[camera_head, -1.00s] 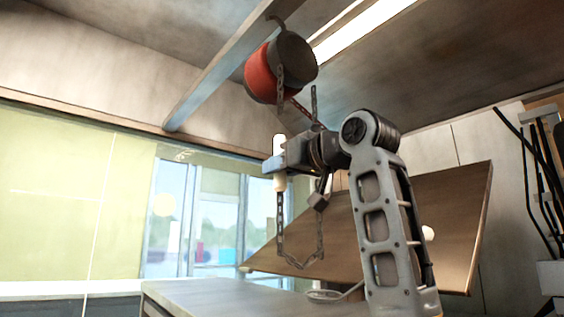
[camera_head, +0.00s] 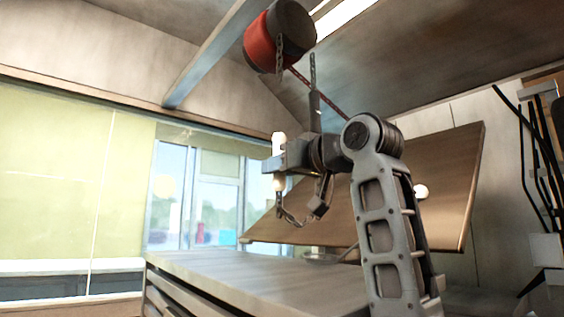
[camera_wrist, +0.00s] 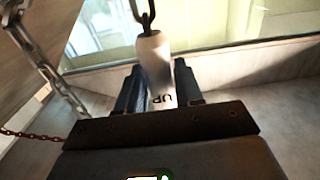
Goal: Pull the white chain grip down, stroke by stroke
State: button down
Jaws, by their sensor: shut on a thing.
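The white chain grip (camera_head: 279,183) is upright, and its ends show above and below my gripper (camera_head: 276,162). My gripper is shut around it, with dark blue fingers on either side. In the wrist view the white grip (camera_wrist: 155,60) stands between the fingers of my gripper (camera_wrist: 158,88), and black letters reading "UP" show on it, upside down. In the head view, the dark chain (camera_head: 291,218) hangs in a short loop below the grip. A red and black hoist (camera_head: 262,45) hangs above.
A large tilted brown board (camera_head: 450,185) is behind my arm. A grey-brown worktop (camera_head: 215,272) lies below. A reddish chain (camera_head: 318,91) slants down from the hoist. Dark stand-like rods (camera_head: 535,165) are at the right.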

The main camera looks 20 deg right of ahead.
jog(key=r+p, duration=0.2)
jog(key=r, duration=0.2)
jog(key=r+p, duration=0.3)
jog(key=r, duration=0.1)
jog(key=r+p, duration=0.2)
jog(key=r, duration=0.3)
jog(key=shift+w+a+r, duration=0.1)
jog(key=shift+w+a, duration=0.1)
jog(key=shift+a, duration=0.05)
jog(key=c, duration=1.2)
grip_release()
jog(key=shift+o, duration=0.8)
jog(key=shift+w, duration=0.2)
jog(key=o, duration=0.4)
jog(key=shift+s+d, duration=0.1)
jog(key=shift+c, duration=0.2)
jog(key=shift+s+d+r, duration=0.1)
jog(key=shift+s, duration=0.05)
jog(key=b+v, duration=0.1)
jog(key=v, duration=0.8)
